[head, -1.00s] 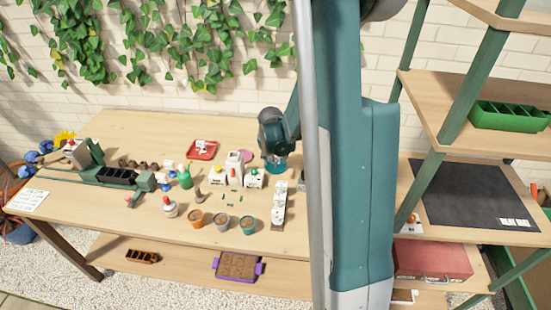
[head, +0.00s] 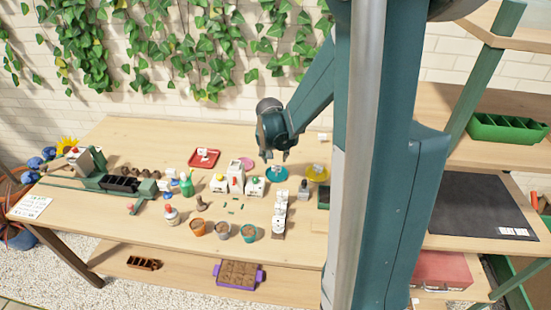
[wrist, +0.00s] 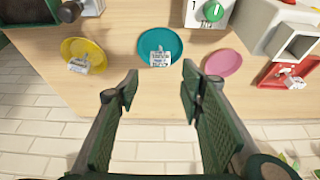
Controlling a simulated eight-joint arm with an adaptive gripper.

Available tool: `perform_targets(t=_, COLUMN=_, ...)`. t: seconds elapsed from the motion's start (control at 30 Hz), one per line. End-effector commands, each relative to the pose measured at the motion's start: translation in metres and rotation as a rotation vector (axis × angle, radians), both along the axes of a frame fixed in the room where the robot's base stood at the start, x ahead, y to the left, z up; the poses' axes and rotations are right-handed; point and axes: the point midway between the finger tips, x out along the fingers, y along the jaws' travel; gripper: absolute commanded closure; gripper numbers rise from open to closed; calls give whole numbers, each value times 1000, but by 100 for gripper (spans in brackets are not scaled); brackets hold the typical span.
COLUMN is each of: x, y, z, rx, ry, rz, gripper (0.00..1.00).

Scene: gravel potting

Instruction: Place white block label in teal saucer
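The teal saucer (head: 269,177) stands on the table below my gripper; it also shows in the wrist view (wrist: 145,41). A small white block label (wrist: 160,59) with dark print is at the teal saucer, over its rim nearest my gripper in the wrist view. It looks to rest in the saucer, but its exact contact is too small to tell. My gripper (head: 275,157) is above the saucer. In the wrist view my gripper (wrist: 160,88) is open, its fingers wide apart with nothing between them.
A yellow saucer (wrist: 92,47) with another white label (wrist: 78,65) and an empty pink saucer (wrist: 222,62) flank the teal one. A red tray (head: 204,158) holds a white piece. White containers (head: 235,178) and several pots (head: 197,228) stand nearer the front.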

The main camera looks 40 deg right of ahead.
Motion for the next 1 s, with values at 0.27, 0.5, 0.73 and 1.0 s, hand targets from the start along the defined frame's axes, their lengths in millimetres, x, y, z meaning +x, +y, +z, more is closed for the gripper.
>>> perform_targets(t=0.27, x=-4, y=4, z=13, rx=0, ry=0, rz=0, gripper=62)
perform_targets(t=0.5, x=-4, y=4, z=13, rx=0, ry=0, rz=0, gripper=62)
perform_targets(t=0.73, x=-4, y=4, z=13, rx=0, ry=0, rz=0, gripper=62)
perform_targets(t=1.0, x=-4, y=5, z=14, rx=0, ry=0, rz=2, gripper=62)
